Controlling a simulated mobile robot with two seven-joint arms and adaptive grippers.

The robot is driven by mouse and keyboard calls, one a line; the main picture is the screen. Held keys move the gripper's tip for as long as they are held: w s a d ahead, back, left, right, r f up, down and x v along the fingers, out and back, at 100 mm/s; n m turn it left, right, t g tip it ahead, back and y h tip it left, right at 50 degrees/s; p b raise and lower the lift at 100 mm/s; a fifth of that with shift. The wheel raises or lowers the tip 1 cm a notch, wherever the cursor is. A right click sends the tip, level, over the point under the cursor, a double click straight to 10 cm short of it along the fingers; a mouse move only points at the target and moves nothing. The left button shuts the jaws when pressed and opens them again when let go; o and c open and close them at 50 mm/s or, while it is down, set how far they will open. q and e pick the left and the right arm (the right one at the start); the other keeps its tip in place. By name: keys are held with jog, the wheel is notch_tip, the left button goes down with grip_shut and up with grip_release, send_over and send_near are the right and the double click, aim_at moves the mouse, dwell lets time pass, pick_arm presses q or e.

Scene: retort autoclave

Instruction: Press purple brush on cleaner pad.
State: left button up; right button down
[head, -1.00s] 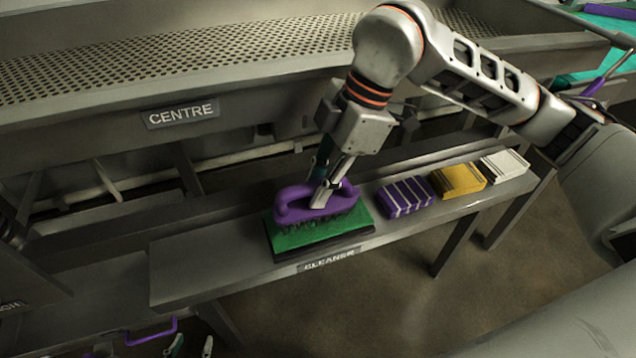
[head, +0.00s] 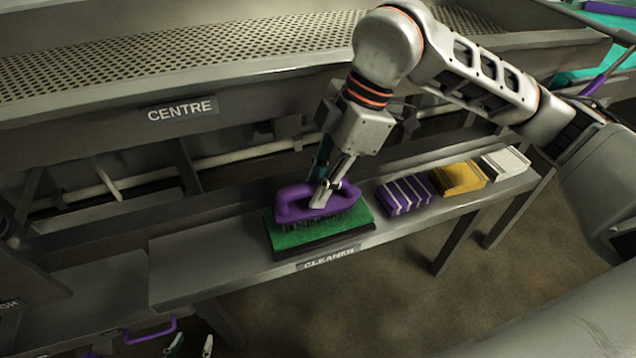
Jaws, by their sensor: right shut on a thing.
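The purple brush (head: 293,207) is held bristles down over the green cleaner pad (head: 300,237), above the "CLEANER" label. Its dark bristles appear to meet the pad's top, though the exact contact is hard to see. My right gripper (head: 322,190) reaches down from above and is shut on the brush's handle. The brush covers the back and middle of the pad; the green front strip shows. My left gripper (head: 192,346) shows only as two fingertips at the bottom edge, apart and empty, well away from the brush.
On the same shelf (head: 200,270), right of the pad, sit a purple-and-white striped block (head: 408,194), a yellow block (head: 459,178) and a white block (head: 505,162). A perforated tray marked "CENTRE" (head: 182,109) lies behind. A purple handle (head: 150,331) shows at lower left. The shelf's left end is bare.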

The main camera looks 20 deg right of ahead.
jog(key=shift+f+b, duration=0.4)
jog(key=shift+f, duration=0.3)
dwell(0.6)
dwell(0.5)
jog(key=shift+r+p, duration=1.45)
jog(key=shift+r, duration=0.9)
jog(key=shift+r+p, duration=0.65)
jog(key=shift+r, duration=0.55)
